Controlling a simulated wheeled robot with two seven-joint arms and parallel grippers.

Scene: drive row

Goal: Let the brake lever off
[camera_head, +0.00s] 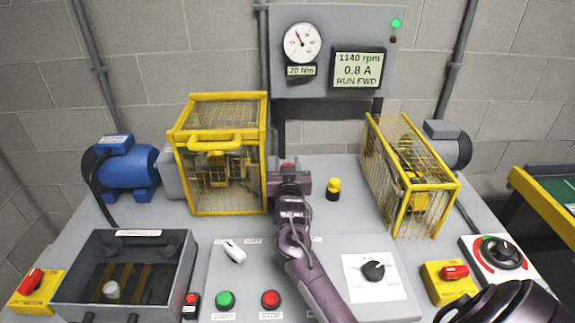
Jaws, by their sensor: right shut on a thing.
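My right gripper (289,180) reaches to the middle of the grey bench, between the two yellow cages, and is shut on the brake lever. Only a small red part, which I take for the brake lever (287,165), shows just beyond the fingers; the rest is hidden behind my gripper, so its angle cannot be told. The display (358,68) on the back panel reads 1140 rpm, 0.8 A, RUN FWD. The gauge (301,43) has a 20 Nm label under it. The green lamp (396,24) is lit. My left gripper is out of view.
A yellow cage (188,137) stands left of my gripper, beside a blue motor (127,167). Another cage (449,187) stands right. A yellow-and-black knob (333,188) is close by. Green START (225,299) and red STOP (271,299) buttons and a dial (373,270) lie nearer.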

